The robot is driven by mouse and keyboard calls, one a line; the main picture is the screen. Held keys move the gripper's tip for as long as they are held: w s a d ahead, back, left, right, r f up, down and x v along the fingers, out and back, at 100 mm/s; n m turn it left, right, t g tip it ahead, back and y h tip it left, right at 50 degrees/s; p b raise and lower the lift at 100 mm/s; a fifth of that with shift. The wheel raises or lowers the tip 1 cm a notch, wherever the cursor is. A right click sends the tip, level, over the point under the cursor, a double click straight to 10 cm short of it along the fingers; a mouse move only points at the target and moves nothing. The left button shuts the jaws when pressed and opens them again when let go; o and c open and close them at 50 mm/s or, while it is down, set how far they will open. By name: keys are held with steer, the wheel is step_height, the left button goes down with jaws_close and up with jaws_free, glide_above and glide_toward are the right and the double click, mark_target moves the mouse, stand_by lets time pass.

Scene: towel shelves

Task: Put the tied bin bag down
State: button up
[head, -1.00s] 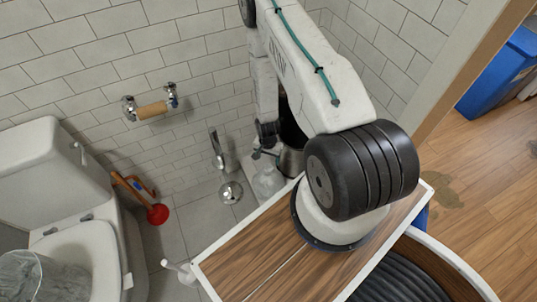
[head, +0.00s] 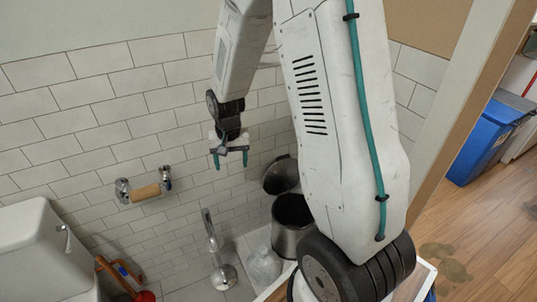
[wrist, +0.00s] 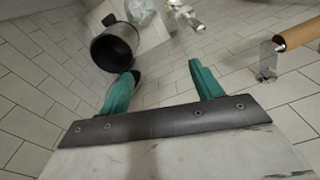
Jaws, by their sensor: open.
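The tied bin bag (head: 264,265) is pale and see-through. It rests on the tiled floor, just left of the metal bin (head: 291,228). The bag also shows at the top edge of the wrist view (wrist: 141,11), partly cut off. My gripper (head: 230,158) is open and empty, high above the floor and well apart from the bag. In the wrist view its two green fingers (wrist: 163,72) are spread with nothing between them. The bin stands with its dark lid (head: 281,175) raised, and it shows as a dark opening in the wrist view (wrist: 113,47).
A toilet brush holder (head: 224,277) stands left of the bag. A toilet roll holder (head: 145,192) is on the tiled wall. The toilet (head: 38,250) and a red plunger (head: 144,296) are at the left. A blue container (head: 487,140) stands beyond the doorway.

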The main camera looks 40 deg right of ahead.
steer(key=s+a+r+n, duration=0.3)
steer(key=s+a+r, duration=0.1)
steer(key=s+r, duration=0.7)
steer(key=s+a+r+n, duration=0.3)
steer(key=s+a+r, duration=0.1)
steer(key=s+r, duration=0.8)
steer(key=s, duration=0.3)
steer(key=shift+a+t, duration=0.25)
steer(key=shift+t, duration=0.05)
